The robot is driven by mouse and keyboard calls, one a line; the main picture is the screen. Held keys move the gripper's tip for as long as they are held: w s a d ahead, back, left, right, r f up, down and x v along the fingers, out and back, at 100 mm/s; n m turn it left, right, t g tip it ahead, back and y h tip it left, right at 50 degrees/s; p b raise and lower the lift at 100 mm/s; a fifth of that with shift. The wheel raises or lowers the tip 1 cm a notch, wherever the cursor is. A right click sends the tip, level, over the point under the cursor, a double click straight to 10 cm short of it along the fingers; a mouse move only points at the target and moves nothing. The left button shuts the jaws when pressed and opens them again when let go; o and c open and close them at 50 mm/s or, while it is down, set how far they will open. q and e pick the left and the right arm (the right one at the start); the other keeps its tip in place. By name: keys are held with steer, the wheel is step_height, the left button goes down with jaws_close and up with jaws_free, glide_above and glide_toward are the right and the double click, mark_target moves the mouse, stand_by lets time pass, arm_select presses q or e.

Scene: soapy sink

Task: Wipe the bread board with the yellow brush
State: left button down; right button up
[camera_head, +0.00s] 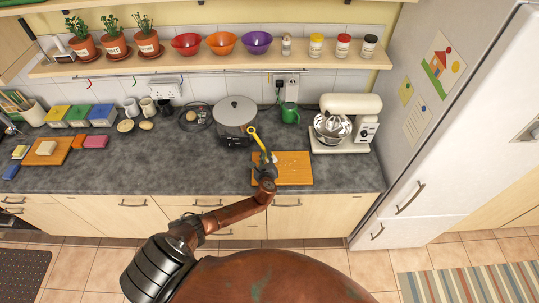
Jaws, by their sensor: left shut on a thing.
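A yellow brush (256,139) with a long handle is held in my left gripper (265,163). The gripper is shut on it, and the handle leans up and to the left. An orange-brown board (296,171) lies flat on the dark counter, with a few small pale spots on it. My left gripper is over the board's left part and hides some of it. I cannot tell whether the brush touches the board. My right gripper is not in view.
A steel pot (235,115) stands just behind the brush and a green mug (290,113) behind the board. A cream stand mixer (346,122) is to the right. At the left, another board (61,157) holds a pale block.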

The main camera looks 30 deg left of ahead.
arm_select(q)
steer(key=shift+s+a, duration=0.55)
steer(key=shift+a, duration=0.35)
steer(key=shift+w+a, duration=0.35)
steer(key=shift+w, duration=0.3)
steer(key=shift+w+d+b, duration=0.35)
steer(key=shift+w+d, duration=0.1)
steer(key=shift+d, duration=0.35)
steer(key=shift+w+d, duration=0.35)
steer(key=shift+d, duration=0.2)
steer(key=shift+w+d+b, duration=0.25)
steer(key=shift+w+d, duration=0.25)
steer(key=shift+d, duration=0.35)
steer(key=shift+w+d+b, duration=0.2)
steer(key=shift+w+d, duration=0.25)
steer(key=shift+d, duration=0.35)
